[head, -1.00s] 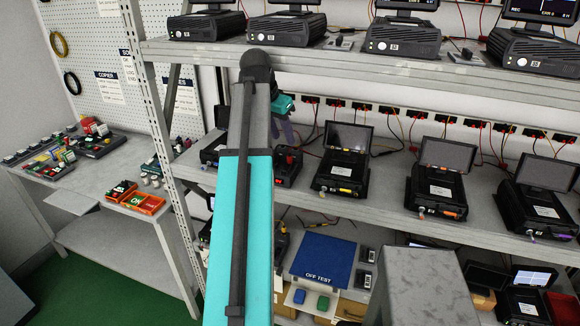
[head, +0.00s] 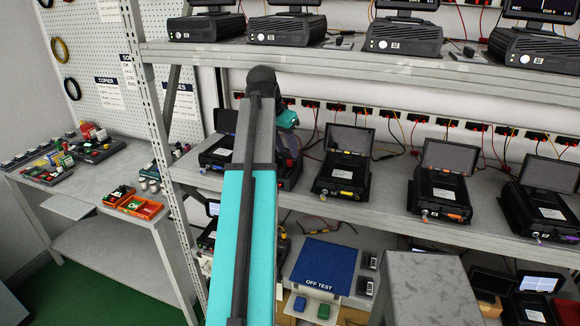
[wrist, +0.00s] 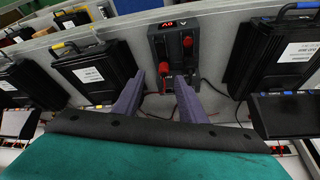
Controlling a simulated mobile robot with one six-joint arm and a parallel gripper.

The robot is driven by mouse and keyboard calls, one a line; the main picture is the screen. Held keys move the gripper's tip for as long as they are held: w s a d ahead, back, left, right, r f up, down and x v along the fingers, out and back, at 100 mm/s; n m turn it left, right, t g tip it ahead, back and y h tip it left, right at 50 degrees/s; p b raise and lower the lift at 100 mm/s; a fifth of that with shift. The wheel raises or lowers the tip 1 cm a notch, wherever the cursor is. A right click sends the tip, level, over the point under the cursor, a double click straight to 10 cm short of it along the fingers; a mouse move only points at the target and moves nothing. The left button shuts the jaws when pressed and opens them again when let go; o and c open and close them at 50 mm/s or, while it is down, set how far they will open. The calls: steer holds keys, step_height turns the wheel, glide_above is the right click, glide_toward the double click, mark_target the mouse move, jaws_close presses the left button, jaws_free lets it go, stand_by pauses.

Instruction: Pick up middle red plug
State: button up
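A dark box with a red-lit display (wrist: 168,25) stands on the middle shelf, centred in the wrist view. Red plugs show on its face: one at the upper right (wrist: 187,42) and one lower at the left (wrist: 165,69). Another red part shows low, beside my right finger. I cannot tell which is the middle plug. My gripper (wrist: 160,82) is open, its two purple fingers apart just in front of the box, with nothing held. In the head view my arm hides most of the box (head: 290,172); my gripper (head: 287,122) shows partly behind the arm.
Black units with raised lids (head: 342,165) (head: 442,180) stand along the shelf (head: 400,205), close to the box on both sides. Cables (head: 390,130) run along the wall behind. A blue OFF TEST mat (head: 325,262) lies below.

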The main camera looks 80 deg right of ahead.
mark_target(289, 159)
steer(key=shift+w+d+b+x, duration=0.1)
steer(key=shift+w+b+x, duration=0.05)
steer(key=shift+b+x, duration=0.6)
steer(key=shift+w+d+b+x, duration=0.15)
steer(key=shift+b+x, duration=0.35)
steer(key=shift+x, duration=0.5)
steer(key=shift+b+x, duration=0.5)
steer(key=shift+x, duration=0.3)
steer(key=c, duration=1)
